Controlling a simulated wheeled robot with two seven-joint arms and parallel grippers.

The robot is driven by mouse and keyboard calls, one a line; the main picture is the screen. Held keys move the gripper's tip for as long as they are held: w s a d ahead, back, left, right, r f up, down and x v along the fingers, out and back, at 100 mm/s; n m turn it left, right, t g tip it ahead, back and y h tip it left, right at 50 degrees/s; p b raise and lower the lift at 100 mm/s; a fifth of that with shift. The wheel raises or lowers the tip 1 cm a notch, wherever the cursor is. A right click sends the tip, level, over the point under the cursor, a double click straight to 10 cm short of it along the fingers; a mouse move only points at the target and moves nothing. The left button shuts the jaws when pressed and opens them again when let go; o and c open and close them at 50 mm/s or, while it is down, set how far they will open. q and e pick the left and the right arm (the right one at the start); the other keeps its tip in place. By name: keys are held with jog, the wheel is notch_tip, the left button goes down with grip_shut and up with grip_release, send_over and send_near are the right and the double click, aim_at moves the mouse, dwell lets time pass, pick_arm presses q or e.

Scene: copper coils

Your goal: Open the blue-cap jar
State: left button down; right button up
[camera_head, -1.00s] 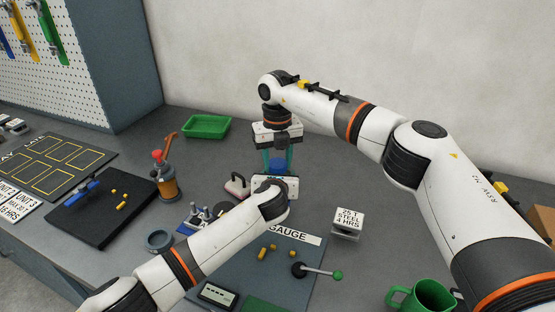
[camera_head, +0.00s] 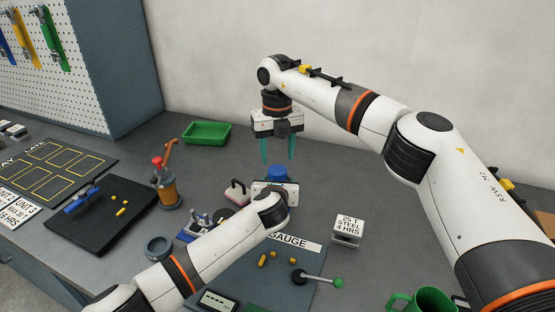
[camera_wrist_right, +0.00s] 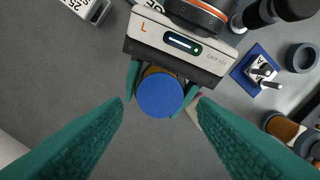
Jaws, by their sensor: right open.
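The jar's blue cap (camera_head: 278,173) sits on the jar, behind my left arm in the head view. The wrist view shows the cap (camera_wrist_right: 160,95) from above as a round blue disc, with a little of the amber jar body (camera_wrist_right: 152,71) beside it. My left gripper (camera_head: 274,190) has its teal fingers on either side of the jar body, below the cap; in the head view its fingers are hidden. My right gripper (camera_head: 278,159) points down above the cap, open and empty, with its fingers apart from the cap.
A green tray (camera_head: 206,133) stands behind to the left. A labelled steel block (camera_head: 348,231) and green mug (camera_head: 424,299) are to the right.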

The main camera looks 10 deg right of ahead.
aim_at(277, 170)
notch_tip(277, 170, up, 3)
jog(key=shift+n, duration=0.6)
jog(key=shift+f, duration=3.9)
jog(key=c, duration=0.8)
jog(key=o, duration=1.1)
